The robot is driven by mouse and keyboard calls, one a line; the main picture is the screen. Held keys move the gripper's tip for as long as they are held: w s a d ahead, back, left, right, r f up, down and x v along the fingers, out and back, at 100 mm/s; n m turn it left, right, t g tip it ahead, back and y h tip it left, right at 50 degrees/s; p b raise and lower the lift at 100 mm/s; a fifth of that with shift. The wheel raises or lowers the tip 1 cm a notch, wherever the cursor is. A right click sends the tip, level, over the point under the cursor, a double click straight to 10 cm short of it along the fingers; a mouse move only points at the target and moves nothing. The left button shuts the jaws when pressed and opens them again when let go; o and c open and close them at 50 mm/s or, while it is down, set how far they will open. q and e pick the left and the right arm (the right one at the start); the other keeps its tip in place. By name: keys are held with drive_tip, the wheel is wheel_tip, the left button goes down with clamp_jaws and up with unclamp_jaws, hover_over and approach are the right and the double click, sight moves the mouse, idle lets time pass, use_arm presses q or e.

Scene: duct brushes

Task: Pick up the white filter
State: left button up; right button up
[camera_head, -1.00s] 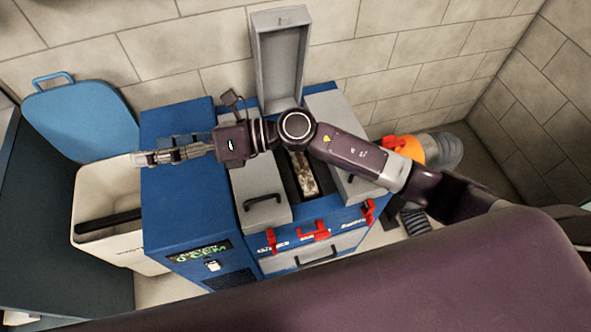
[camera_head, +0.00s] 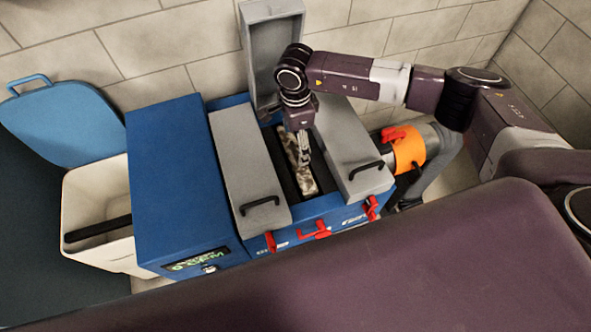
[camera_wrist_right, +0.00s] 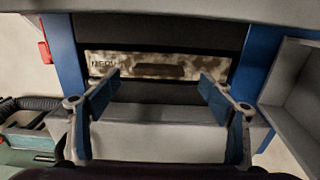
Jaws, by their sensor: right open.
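The white filter (camera_head: 308,184) is a narrow strip mottled with brown dirt. It lies in the dark open slot in the middle of the blue machine (camera_head: 180,180). In the right wrist view the filter (camera_wrist_right: 160,67) runs across the picture, with small lettering at its left end and a dark oblong patch in its middle. My right gripper (camera_head: 304,158) points down over the slot and hides part of the filter. In the wrist view its blue-padded fingers (camera_wrist_right: 159,84) are open wide, near the filter's lower edge, with nothing held. My left gripper is not in view.
Grey covers with black handles flank the slot (camera_head: 250,170), (camera_head: 352,145). A raised grey lid (camera_head: 258,60) stands behind it. Red latches (camera_head: 320,230) line the front. A white bin (camera_head: 100,210) with its blue lid open stands left; an orange-collared duct (camera_head: 410,150) is right.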

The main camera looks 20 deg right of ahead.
sight(296, 151)
drive_tip(key=shift+s+f+p, duration=0.1)
drive_tip(key=shift+f+p, duration=0.3)
drive_tip(key=shift+f, duration=1.5)
drive_tip(key=shift+r, duration=0.1)
drive_tip(key=c, duration=1.9)
drive_tip(key=shift+c, duration=0.2)
